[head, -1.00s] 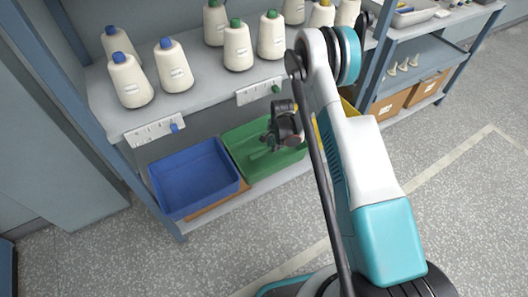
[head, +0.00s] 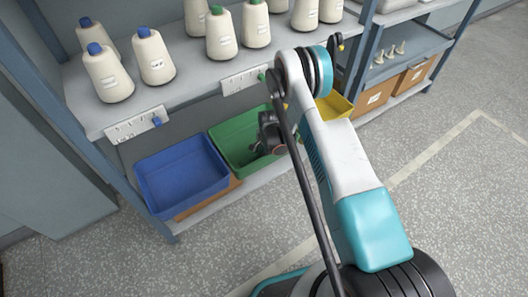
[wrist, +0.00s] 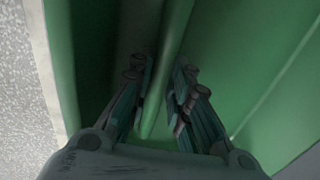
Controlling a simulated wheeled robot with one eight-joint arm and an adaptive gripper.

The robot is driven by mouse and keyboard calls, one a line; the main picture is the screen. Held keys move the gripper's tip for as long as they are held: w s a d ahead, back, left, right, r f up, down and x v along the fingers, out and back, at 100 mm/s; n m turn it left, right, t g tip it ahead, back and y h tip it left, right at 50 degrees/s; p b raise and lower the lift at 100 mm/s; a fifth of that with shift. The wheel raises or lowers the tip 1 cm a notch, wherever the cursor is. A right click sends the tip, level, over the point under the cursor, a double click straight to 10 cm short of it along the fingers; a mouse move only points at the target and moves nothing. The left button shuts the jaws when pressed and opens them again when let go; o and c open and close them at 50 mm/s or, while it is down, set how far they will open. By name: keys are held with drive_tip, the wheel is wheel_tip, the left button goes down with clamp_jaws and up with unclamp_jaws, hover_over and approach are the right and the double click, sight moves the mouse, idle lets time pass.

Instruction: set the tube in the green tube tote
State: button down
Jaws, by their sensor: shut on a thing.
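The green tube tote (head: 226,139) stands on the lower shelf, just right of the blue tote. My gripper (head: 266,146) is lowered into the tote's right part, and my arm covers part of the tote's right side. In the wrist view, my gripper's two fingers (wrist: 160,78) are closed on a slim green tube (wrist: 170,45), which runs lengthwise between them. Green tote surfaces (wrist: 250,50) surround the fingers. The tube is hard to tell from the tote's green, and I cannot tell whether it touches the floor. In the head view the tube is hidden.
A blue tote (head: 182,178) sits directly left of the green one. The shelf above (head: 150,105) carries several thread cones and a label strip (head: 135,126) on its front edge. A yellow bin (head: 336,106) shows behind my arm. The floor in front is open.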

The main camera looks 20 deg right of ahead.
drive_tip(key=shift+f, duration=0.15)
drive_tip(key=c, duration=1.5)
unclamp_jaws()
drive_tip(key=r+p, duration=0.1)
drive_tip(key=r, duration=0.3)
drive_tip(key=s+r+p, duration=0.1)
drive_tip(key=r, duration=0.3)
drive_tip(key=s+r+p, duration=0.1)
drive_tip(key=r+p, duration=0.1)
drive_tip(key=r, duration=0.2)
drive_tip(key=shift+d+r, duration=0.1)
drive_tip(key=shift+d, duration=0.1)
